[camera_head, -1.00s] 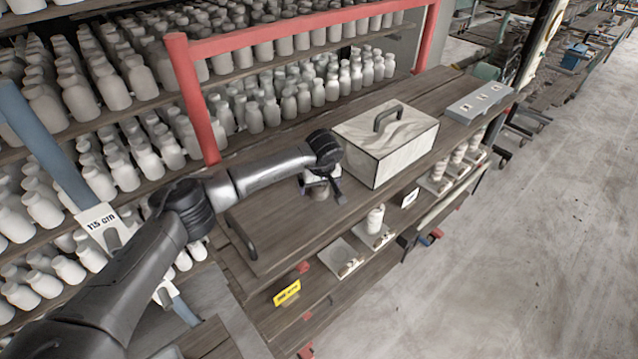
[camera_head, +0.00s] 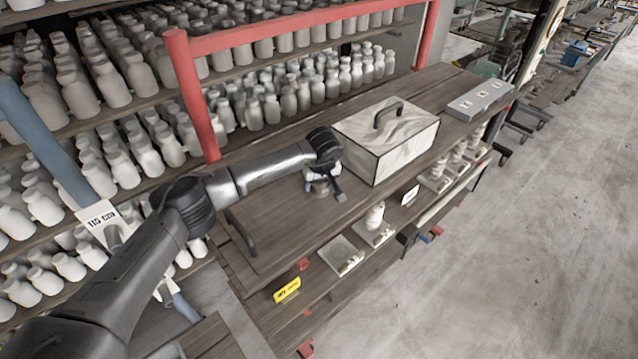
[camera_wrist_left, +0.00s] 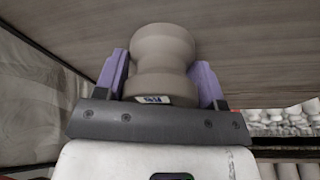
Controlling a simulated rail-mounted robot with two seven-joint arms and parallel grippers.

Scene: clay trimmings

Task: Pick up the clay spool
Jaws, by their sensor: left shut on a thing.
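The clay spool (camera_wrist_left: 163,50) is grey-beige, with a narrow waist between two wider ends and a small label near its lower end. In the left wrist view it sits between the two purple fingers of my left gripper (camera_wrist_left: 161,80), which is shut on it. In the head view my left gripper (camera_head: 322,186) is low over the wooden bench top, just left of the marbled box. Most of the spool is hidden there by the gripper and wrist. My right gripper does not show.
A marbled box (camera_head: 395,140) with a dark handle stands close to the right of the gripper. A grey tray (camera_head: 480,101) lies farther right. Shelves of white bottles and a red frame (camera_head: 192,95) stand behind.

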